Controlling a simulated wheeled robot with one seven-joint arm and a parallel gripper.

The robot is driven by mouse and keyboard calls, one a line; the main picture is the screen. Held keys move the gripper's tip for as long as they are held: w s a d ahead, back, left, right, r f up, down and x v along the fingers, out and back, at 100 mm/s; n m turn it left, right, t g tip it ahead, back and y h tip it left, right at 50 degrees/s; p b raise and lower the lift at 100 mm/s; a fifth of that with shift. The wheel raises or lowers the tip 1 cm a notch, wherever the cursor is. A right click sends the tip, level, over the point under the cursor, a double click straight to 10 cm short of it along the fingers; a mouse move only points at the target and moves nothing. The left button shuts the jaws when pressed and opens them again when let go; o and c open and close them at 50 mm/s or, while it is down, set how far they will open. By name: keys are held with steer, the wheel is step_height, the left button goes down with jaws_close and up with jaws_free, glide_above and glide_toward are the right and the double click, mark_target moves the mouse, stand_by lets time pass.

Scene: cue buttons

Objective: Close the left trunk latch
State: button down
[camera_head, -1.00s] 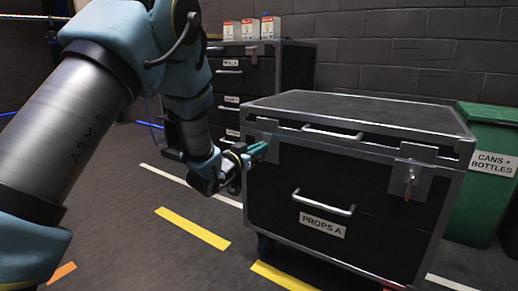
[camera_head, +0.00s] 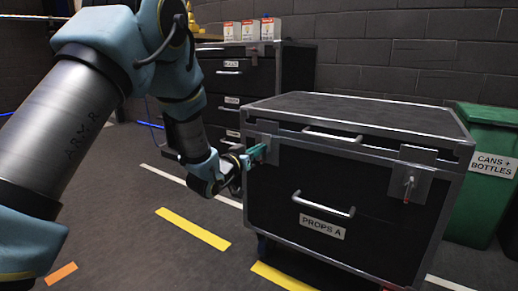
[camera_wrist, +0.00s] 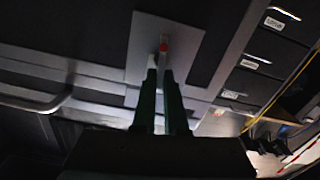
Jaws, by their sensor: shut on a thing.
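The props trunk (camera_head: 290,215) is a black case with metal edges and a "PROPS A" label. Its left latch (camera_head: 268,128) is a grey plate at the front left corner; the wrist view shows this plate (camera_wrist: 185,38) with a small red-tipped lever (camera_wrist: 163,47). My gripper (camera_head: 259,151) is at this latch, from the left. In the wrist view my gripper's fingers (camera_wrist: 162,78) are close together on the lever, just below its red tip. The fingers hide the rest of the lever. The right latch (camera_head: 410,182) has a lever hanging down with a red tip.
The trunk lid (camera_head: 350,112) carries a handle (camera_head: 332,134), and a second handle (camera_head: 322,205) is on the front. A green bin (camera_head: 480,205) stands close at the right. A drawer cabinet (camera_head: 265,75) with boxes stands behind. The floor (camera_head: 130,245) at left front is clear.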

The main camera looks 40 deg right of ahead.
steer(key=shift+w+a+f+n+p, duration=0.1)
steer(key=shift+w+f+n+p, duration=0.2)
steer(key=shift+n+p, duration=1.65)
steer(key=shift+w+a+f+n+p, duration=0.1)
steer(key=shift+w+f+n+p, duration=0.3)
steer(key=shift+n, duration=2.9)
steer(key=shift+w+f+n+p, duration=0.15)
steer(key=shift+n+p, duration=1.1)
steer(key=shift+n, duration=1.4)
steer(key=shift+s+f+n, duration=0.1)
steer(key=shift+f+n, duration=0.05)
steer(key=shift+n, duration=0.15)
steer(key=c, duration=1)
jaws_free()
steer(key=shift+o, duration=0.2)
steer(key=p+v, duration=0.2)
steer(key=v, duration=0.8)
steer(key=shift+a, duration=0.4)
